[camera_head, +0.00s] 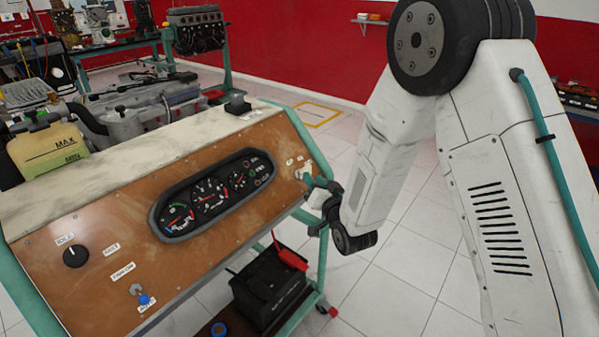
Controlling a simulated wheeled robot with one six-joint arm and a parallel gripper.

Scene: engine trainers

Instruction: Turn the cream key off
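A small cream key (304,168) sits at the right end of the brown instrument panel (110,225), beside small white labels. My gripper (313,186) is right at the key, just below and to its right, reaching in from the right. The fingertips are small and overlap the key in this view. I cannot tell whether they touch it or are closed on it. The key's exact angle is too small to read.
A dark gauge cluster (213,195) is left of the key. A black knob (75,256) and a blue-tipped switch (145,298) are further left. A black battery (268,285) with a red clamp (290,257) sits below. Tiled floor at right is clear.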

